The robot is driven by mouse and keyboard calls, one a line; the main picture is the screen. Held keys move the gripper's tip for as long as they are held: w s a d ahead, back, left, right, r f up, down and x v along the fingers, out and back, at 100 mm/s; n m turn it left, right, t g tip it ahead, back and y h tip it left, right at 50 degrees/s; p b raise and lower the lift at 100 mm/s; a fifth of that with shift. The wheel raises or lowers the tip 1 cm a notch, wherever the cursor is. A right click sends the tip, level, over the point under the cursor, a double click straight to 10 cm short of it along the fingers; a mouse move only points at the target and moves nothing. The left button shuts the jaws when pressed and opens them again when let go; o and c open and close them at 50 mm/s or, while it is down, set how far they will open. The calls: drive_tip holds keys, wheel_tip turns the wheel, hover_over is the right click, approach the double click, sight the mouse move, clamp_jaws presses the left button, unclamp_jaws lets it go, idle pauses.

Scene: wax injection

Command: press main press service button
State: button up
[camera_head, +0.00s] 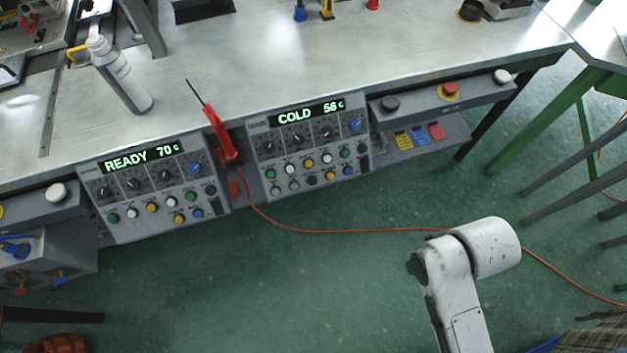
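Two grey control panels are mounted on the front edge of the workbench. The left panel (122,222) has a green display reading "READY 70 c". The right panel (258,151) has a display reading "COLD 56 c". Each has a row of black knobs, a blue knob at its right end, and small green, white, yellow, black and blue buttons below. The button labels are too small to read, so I cannot tell which is the main press service button. My white arm shows at the lower right, over the floor and apart from both panels. My gripper is not in view.
A red-handled tool (221,134) with an orange cable (330,231) stands between the panels. A white bottle (121,77) stands on the bench (215,70). A ledge right of the panels carries a red button (450,89). The green floor (290,290) in front is mostly clear.

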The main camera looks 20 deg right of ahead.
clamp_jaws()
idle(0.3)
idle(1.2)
